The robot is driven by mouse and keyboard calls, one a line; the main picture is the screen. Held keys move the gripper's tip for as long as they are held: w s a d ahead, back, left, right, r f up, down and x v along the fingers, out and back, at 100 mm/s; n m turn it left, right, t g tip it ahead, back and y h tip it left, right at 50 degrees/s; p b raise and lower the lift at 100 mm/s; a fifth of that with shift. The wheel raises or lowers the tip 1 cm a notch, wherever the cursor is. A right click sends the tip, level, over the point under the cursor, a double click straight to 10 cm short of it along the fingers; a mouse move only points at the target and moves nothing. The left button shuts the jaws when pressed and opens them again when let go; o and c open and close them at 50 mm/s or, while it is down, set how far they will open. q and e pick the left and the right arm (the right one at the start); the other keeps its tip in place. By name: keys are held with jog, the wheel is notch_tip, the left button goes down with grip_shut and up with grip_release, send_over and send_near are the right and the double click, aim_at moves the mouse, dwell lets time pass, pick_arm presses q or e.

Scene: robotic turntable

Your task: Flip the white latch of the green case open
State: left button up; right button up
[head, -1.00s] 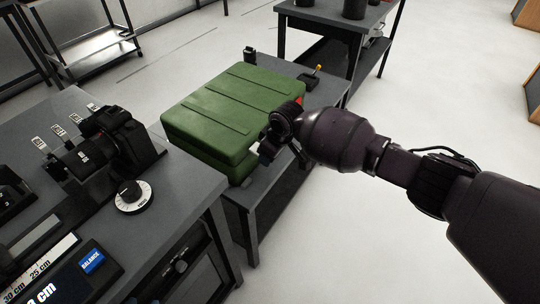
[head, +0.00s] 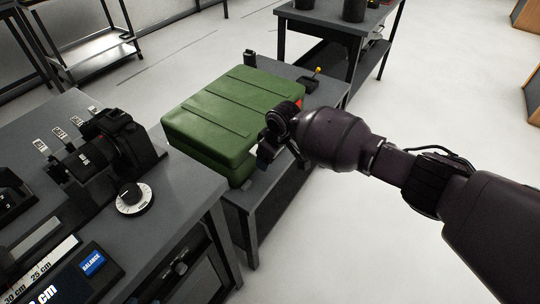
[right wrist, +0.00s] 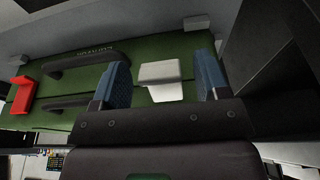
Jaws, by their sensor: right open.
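The green case (head: 226,108) lies closed on a dark grey table. Its front side (right wrist: 190,50) fills much of the right wrist view, with a dark handle (right wrist: 90,60). The white latch (right wrist: 160,80) is on that side, between the two blue fingertips of my right gripper (right wrist: 163,75). The gripper is open, with a green gap showing on each side of the latch. In the head view my right gripper (head: 270,152) is at the case's near right side, and the latch is hidden there. My left gripper is in neither view.
A red part (right wrist: 20,95) sits on the case's side at the left of the wrist view. A small black item (head: 250,58) stands behind the case. Floor at right is clear.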

jog(key=p+v, duration=0.3)
jog(key=v, duration=0.7)
jog(key=shift+r, duration=0.4)
jog(key=shift+d, duration=0.15)
